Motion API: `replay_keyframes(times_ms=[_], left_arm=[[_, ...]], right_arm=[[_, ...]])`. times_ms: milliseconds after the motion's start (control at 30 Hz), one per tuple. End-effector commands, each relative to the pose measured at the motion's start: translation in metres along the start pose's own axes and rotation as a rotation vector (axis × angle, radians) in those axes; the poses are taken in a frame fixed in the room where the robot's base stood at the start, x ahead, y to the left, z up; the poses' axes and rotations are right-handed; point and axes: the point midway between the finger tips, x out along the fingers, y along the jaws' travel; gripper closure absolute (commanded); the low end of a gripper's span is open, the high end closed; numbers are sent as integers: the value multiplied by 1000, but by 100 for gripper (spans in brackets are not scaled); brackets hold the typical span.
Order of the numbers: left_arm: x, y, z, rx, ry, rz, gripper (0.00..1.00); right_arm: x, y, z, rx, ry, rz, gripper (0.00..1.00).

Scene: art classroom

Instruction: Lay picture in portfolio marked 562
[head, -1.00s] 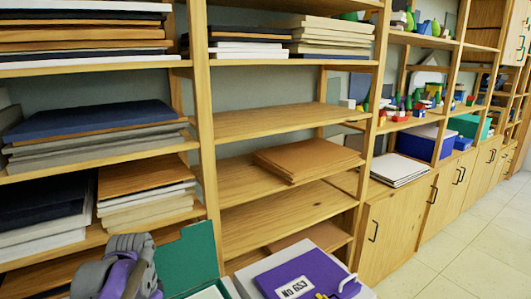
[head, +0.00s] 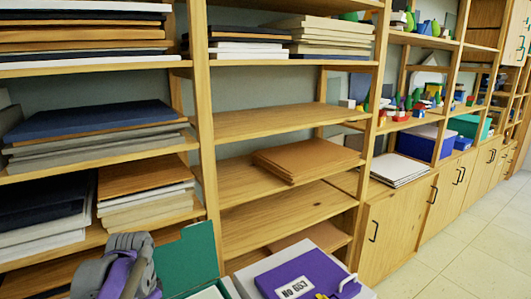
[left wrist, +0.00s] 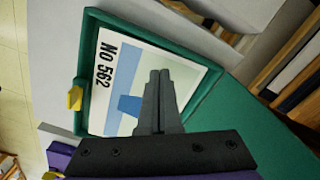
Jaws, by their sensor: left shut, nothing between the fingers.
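A green portfolio (left wrist: 81,93) lies open in the left wrist view, its plain green lid (left wrist: 245,120) folded out to the right. Inside its raised rim lies a pale picture (left wrist: 118,80) with blue shapes and the black marking No 562. My left gripper (left wrist: 159,75) is shut and empty, its fingers over the picture and hiding part of it. I cannot tell whether the fingertips touch it. In the head view the green lid (head: 190,258) stands beside my left arm at the bottom, and the left fingers are hidden. My right gripper is in neither view.
Wooden shelves (head: 265,120) behind hold stacked boards and a brown stack (head: 305,158). Cupboards (head: 398,225) stand at right, beside clear floor (head: 470,250).

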Motion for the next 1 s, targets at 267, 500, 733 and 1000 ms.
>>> replay_keyframes(times_ms=[267,500,733,1000], left_arm=[[-12,0,0,0,1,0,100],[-33,0,0,0,1,-1,100],[-52,0,0,0,1,-1,100],[-70,0,0,0,2,-1,100]], right_arm=[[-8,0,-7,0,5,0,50],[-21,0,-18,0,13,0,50],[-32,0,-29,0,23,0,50],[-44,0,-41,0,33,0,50]])
